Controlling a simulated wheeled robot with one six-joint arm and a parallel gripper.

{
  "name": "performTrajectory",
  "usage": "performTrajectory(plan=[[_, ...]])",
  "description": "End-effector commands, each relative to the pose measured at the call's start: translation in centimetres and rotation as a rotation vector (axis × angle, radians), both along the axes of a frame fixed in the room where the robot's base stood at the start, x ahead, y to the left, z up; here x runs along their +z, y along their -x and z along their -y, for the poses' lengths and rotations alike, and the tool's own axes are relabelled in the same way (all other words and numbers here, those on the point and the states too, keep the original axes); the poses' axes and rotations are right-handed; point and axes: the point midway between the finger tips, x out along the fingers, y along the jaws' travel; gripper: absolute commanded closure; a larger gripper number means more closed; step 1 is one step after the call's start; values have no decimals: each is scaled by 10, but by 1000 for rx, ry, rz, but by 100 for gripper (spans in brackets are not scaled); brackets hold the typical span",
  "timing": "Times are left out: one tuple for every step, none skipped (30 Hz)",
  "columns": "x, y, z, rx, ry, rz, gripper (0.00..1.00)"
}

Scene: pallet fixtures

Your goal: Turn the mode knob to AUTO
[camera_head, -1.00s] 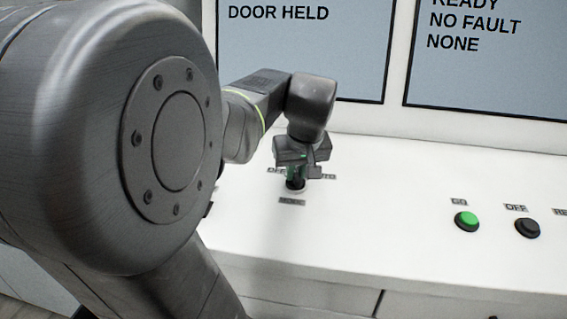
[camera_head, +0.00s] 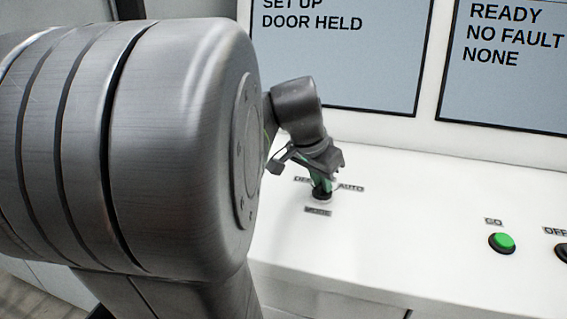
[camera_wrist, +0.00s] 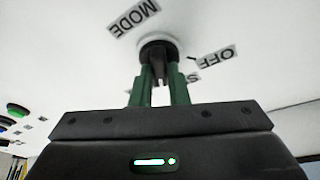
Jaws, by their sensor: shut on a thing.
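The black mode knob (camera_head: 321,194) stands on the white panel top in the head view. An OFF label is at its left, an AUTO label (camera_head: 351,188) at its right and a MODE label (camera_head: 318,211) in front. My gripper (camera_head: 321,187) is over the knob, its green fingers shut on it. In the wrist view the knob (camera_wrist: 158,48) is between the fingertips of my gripper (camera_wrist: 160,72). MODE, OFF and part of another label show around it there. The knob's pointer direction cannot be told.
A screen (camera_head: 340,60) behind the knob reads SET UP, DOOR HELD. A second screen (camera_head: 505,75) reads READY, NO FAULT, NONE. A green GO button (camera_head: 502,243) and a dark button (camera_head: 562,252) are at the right. The panel between knob and buttons is clear.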

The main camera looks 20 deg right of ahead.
Motion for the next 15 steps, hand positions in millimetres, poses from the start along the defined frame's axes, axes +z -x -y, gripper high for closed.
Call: performTrajectory(plan=[[-1,-1,0,-33,0,1,100],[-1,-1,0,-56,2,1,100],[0,-2,0,-84,1,1,100],[-1,-1,0,-104,1,0,100],[-1,-2,0,-122,0,0,100],[-1,-2,0,-145,1,1,100],[0,-2,0,-162,0,2,100],[0,-2,0,-177,0,0,100],[0,-2,0,-196,1,1,100],[0,-2,0,-209,0,2,100],[0,-2,0,-220,0,2,100],[0,-2,0,-234,0,2,100],[0,-2,0,-243,-1,2,100],[0,-2,0,-250,-1,2,100],[0,-2,0,-260,-1,2,100]])
